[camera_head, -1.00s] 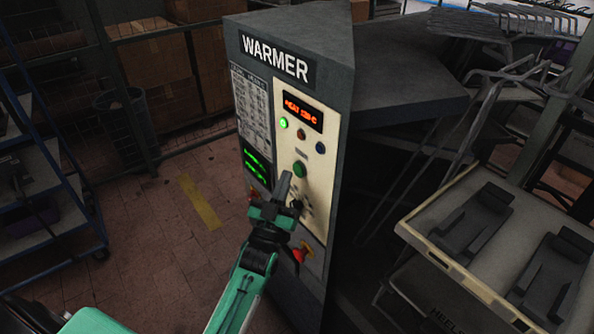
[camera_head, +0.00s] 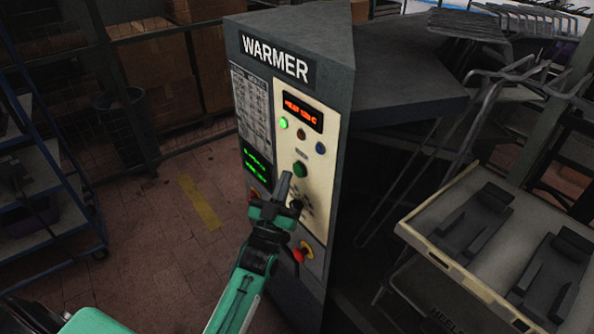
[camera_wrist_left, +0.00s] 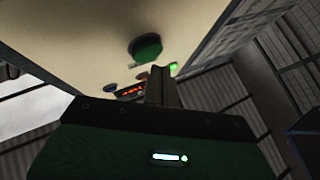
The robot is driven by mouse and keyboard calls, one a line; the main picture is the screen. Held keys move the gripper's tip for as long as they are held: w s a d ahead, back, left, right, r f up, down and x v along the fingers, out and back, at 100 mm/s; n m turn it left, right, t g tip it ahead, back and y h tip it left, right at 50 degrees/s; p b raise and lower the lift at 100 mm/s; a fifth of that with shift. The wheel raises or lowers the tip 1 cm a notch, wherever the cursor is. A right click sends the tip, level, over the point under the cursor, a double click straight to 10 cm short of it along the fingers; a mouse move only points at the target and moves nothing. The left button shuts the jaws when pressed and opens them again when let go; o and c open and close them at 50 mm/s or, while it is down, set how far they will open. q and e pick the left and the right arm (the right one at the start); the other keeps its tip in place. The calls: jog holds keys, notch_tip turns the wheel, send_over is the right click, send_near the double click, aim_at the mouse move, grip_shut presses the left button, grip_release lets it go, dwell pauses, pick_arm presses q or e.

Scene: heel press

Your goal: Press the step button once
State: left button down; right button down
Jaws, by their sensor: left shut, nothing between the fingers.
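The warmer cabinet (camera_head: 335,85) stands in the middle of the head view, with a cream control panel (camera_head: 313,148) on its front. The green step button (camera_head: 299,170) sits on the panel below the smaller lamps and buttons. In the left wrist view the green button (camera_wrist_left: 145,47) shows as a dark green disc on the cream panel. My left gripper (camera_head: 285,178) is shut and empty, its fingertips close to the green button, just left of and below it. In the wrist view the shut fingers (camera_wrist_left: 160,85) lie below and right of the button, and contact cannot be told. My right gripper is not in view.
A lit red display (camera_head: 303,111) and a glowing green lamp (camera_head: 283,123) are above the button. A tray (camera_head: 428,224) with black heel parts stands at right.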

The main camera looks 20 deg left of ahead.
pick_arm(q)
jog(key=shift+w+d, duration=0.1)
jog(key=shift+w, duration=0.05)
dwell(0.5)
jog(key=shift+w+d, duration=0.1)
jog(key=shift+w, duration=0.15)
